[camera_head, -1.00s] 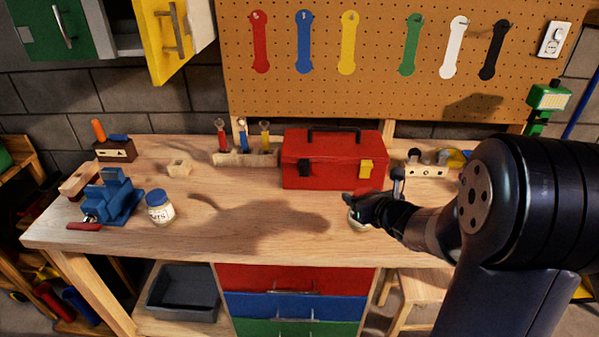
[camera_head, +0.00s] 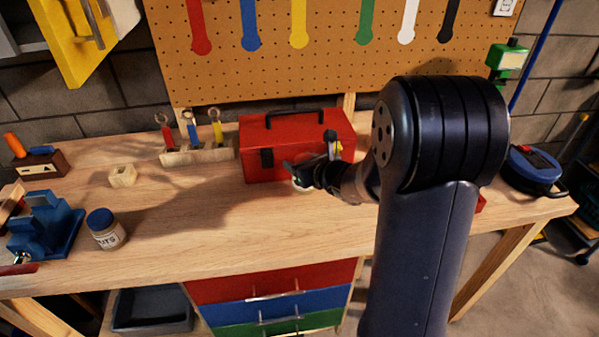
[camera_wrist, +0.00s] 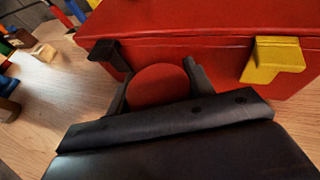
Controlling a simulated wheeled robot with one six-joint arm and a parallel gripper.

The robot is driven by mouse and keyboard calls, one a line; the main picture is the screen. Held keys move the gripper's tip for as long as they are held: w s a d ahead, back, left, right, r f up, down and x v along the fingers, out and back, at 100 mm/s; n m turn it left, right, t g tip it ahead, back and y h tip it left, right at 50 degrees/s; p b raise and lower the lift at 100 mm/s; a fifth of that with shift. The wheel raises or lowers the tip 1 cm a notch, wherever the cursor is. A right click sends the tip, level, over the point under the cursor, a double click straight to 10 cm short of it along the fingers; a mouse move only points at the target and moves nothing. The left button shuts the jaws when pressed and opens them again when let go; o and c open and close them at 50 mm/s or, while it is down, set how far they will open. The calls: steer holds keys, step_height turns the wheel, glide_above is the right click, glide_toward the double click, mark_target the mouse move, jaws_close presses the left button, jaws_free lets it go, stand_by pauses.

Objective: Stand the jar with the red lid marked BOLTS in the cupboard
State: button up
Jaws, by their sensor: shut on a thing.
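My gripper (camera_head: 302,176) is shut on the jar with the red lid, in front of the red toolbox. In the wrist view the round red lid (camera_wrist: 158,86) sits between the two fingers. In the head view only a small pale part of the jar (camera_head: 301,186) shows below the fingers. Its label is hidden, and I cannot tell whether it touches the bench. The cupboard (camera_head: 22,28) is at the upper left, partly cut off by the frame, with its yellow door (camera_head: 72,45) standing open.
The red toolbox (camera_head: 285,150) is close behind my gripper. A blue-lidded jar (camera_head: 108,230), a blue vise (camera_head: 45,225), a wooden block (camera_head: 122,175) and a tool rack (camera_head: 197,155) stand to the left. The bench front between jar and toolbox is clear.

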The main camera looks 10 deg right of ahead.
steer(key=shift+f, duration=1.35)
steer(key=shift+f+b, duration=0.2)
steer(key=shift+b, duration=0.1)
steer(key=o, duration=1.3)
steer(key=shift+r, duration=0.1)
